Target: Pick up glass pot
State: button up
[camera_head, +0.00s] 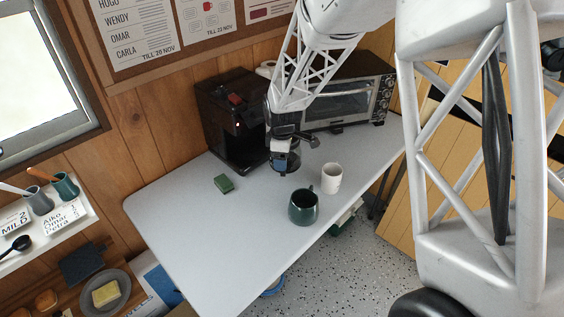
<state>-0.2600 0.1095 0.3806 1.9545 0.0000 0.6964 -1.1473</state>
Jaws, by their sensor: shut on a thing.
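The glass pot (287,161) is a small, dark, see-through pot just in front of the black coffee machine (226,122). My gripper (286,143) comes down from above and is shut on the pot at its upper part. The fingers and the pot's top overlap in the view, so the exact grip point is hard to see. I cannot tell whether the pot touches the table.
A dark green mug (303,207) and a white cup (331,178) stand close by, towards the table's right edge. A green sponge (224,184) lies to the left. A toaster oven (345,101) stands behind. The table's (210,240) front left is clear.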

jog(key=shift+r, duration=1.1)
jog(key=shift+r, duration=0.15)
